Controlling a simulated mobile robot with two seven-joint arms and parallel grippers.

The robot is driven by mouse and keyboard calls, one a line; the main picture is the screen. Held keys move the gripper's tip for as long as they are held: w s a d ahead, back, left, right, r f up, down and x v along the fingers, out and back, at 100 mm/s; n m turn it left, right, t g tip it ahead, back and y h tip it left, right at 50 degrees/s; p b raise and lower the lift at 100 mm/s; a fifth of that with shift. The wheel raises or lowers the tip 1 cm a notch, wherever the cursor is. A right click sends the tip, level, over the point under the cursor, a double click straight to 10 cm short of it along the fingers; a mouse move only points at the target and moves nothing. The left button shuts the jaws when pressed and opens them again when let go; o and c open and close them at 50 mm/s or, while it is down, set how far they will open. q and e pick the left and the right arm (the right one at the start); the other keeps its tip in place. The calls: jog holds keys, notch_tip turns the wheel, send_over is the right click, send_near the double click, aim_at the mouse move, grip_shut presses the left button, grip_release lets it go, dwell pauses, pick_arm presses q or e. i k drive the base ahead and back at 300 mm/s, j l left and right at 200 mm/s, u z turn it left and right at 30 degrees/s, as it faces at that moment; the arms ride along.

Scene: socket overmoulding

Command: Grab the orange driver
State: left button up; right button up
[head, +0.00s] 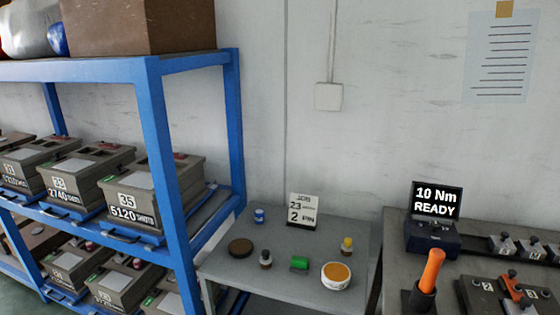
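The orange driver (431,271) stands upright, tilted slightly right, in a dark holder (419,298) on the grey bench at the lower right. Its orange handle points up and its lower end is hidden in the holder. Neither of my grippers shows in the head view.
A display (436,201) reading "10 Nm READY" stands behind the driver. Dark numbered fixtures (480,287) lie to its right. A small grey table (222,262) to the left holds a job card (303,211), an orange-topped tub (336,276) and small containers. A blue shelf (155,130) stands farther left.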

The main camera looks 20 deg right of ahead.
aim_at(428, 281)
jog(key=z, duration=1.75)
